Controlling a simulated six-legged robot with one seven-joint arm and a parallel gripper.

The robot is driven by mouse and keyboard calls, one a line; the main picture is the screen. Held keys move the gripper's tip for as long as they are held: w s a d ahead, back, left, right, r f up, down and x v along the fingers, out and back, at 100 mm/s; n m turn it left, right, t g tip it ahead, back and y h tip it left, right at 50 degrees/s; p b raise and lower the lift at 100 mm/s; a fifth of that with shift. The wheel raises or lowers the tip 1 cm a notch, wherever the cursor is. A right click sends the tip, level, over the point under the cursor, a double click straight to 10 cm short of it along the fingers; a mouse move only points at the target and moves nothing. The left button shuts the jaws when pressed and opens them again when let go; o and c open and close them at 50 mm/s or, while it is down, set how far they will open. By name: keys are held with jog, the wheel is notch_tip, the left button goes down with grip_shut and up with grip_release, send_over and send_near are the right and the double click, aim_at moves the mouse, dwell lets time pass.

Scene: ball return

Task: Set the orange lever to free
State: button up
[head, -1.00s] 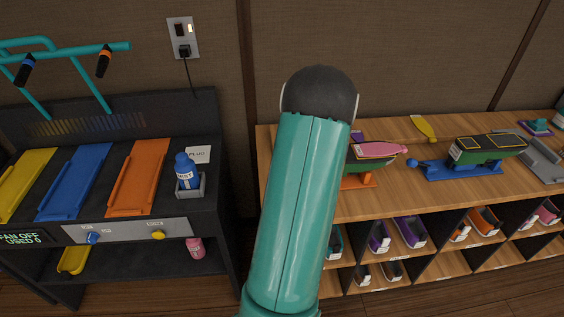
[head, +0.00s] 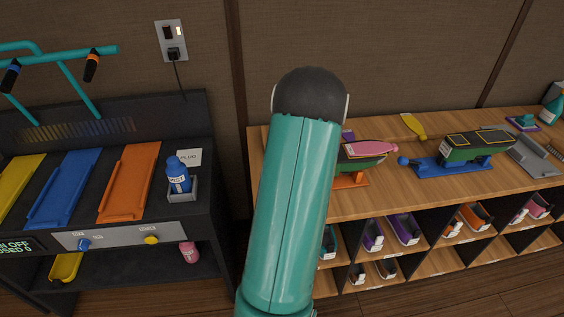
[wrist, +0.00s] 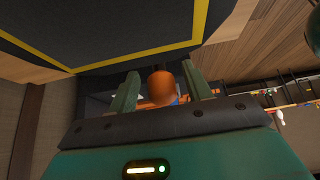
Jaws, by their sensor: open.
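The orange lever's round knob (wrist: 160,88) shows in the wrist view between the two green fingers of my gripper (wrist: 160,92). The fingers are apart, and I cannot tell whether either touches the knob. In the head view, the orange base (head: 350,180) stands on the wooden shelf top, under a dark green body (head: 362,165) with a pink piece (head: 370,148) on top. My arm hides the left part of this unit, including the knob and my gripper. The lever's setting cannot be read.
A similar unit on a blue base (head: 455,171) stands to the right. A yellow piece (head: 414,125) lies behind. A dark bench (head: 190,218) with coloured trays and a blue bottle (head: 178,178) stands left. Cubbies below the wooden shelf top (head: 400,195) hold shoes.

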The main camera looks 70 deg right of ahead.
jog(key=shift+r, duration=0.1)
jog(key=v, duration=1.3)
jog(key=shift+s+d+r, duration=0.1)
jog(key=shift+s+r, duration=0.1)
jog(key=shift+r, duration=0.15)
jog(key=shift+w, duration=0.1)
jog(key=w+a+r+m+g+h, duration=0.15)
jog(key=w+a+r, duration=0.35)
jog(key=w+a, duration=0.7)
jog(key=w+a+r+m+g, duration=0.15)
jog(key=w+a+r, duration=0.25)
jog(key=w+a, duration=0.8)
jog(key=a+r+h, duration=0.1)
jog(key=a+r, duration=0.1)
jog(key=a, duration=1.6)
jog(key=s+a+f+m+t, duration=0.1)
jog(key=s+a, duration=0.2)
jog(key=a, duration=0.4)
jog(key=s+a+f+m+t, duration=0.1)
jog(key=s+a, duration=0.1)
jog(key=a, duration=0.5)
jog(key=shift+s+a+f+t, duration=0.3)
jog(key=shift+s+f+t, duration=0.05)
jog(key=shift+s+t, duration=0.05)
jog(key=shift+h, duration=0.25)
jog(key=shift+c, duration=0.3)
